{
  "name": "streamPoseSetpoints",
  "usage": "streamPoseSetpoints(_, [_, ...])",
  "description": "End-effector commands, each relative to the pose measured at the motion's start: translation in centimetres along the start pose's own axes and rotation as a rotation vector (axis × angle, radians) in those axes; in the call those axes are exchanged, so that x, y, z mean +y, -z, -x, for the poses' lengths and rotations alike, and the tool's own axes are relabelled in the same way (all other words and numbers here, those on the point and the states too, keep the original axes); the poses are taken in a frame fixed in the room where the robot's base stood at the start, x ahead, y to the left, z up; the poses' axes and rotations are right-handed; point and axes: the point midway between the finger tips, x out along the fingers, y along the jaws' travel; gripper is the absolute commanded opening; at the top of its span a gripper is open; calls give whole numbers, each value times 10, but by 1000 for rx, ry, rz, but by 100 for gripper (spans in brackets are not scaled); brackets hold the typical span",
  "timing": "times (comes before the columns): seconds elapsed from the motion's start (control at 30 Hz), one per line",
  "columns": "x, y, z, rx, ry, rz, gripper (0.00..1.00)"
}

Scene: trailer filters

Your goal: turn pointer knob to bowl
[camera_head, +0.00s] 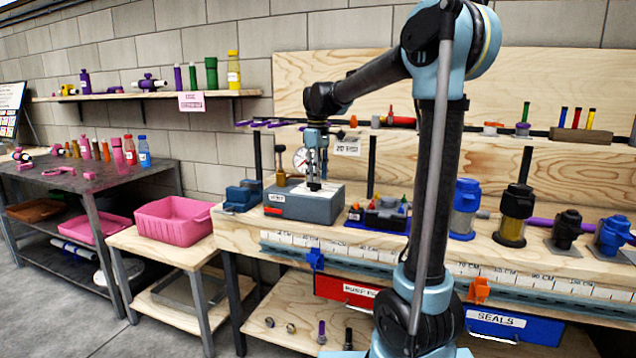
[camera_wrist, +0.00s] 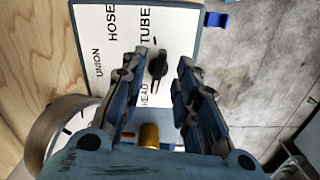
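The black pointer knob (camera_wrist: 157,68) sits on a white dial plate (camera_wrist: 100,45) in the wrist view. The plate reads UNION, HOSE, TUBE and HEAD; I see no BOWL label, and part of the plate is hidden by my fingers. The knob lies lengthwise between TUBE and HEAD; I cannot tell which end points. My gripper (camera_wrist: 162,64) is open, its fingers on either side of the knob with gaps visible.
A round gauge (camera_head: 301,160) and a brass fitting (camera_head: 281,177) stand close behind the box. A blue vise-like block (camera_head: 242,195) is at its left, and a tray of small parts (camera_head: 383,215) at its right. Filter housings (camera_head: 466,208) stand farther right.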

Motion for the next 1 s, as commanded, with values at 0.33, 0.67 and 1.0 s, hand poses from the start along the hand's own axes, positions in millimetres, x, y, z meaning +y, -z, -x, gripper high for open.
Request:
streamPoseSetpoints(0.33, [0, 0, -25, 0, 0, 0, 28])
streamPoseSetpoints(0.67, [0, 0, -25, 0, 0, 0, 10])
streamPoseSetpoints(1.0, [1, -1, -25, -1, -1, -5, 0])
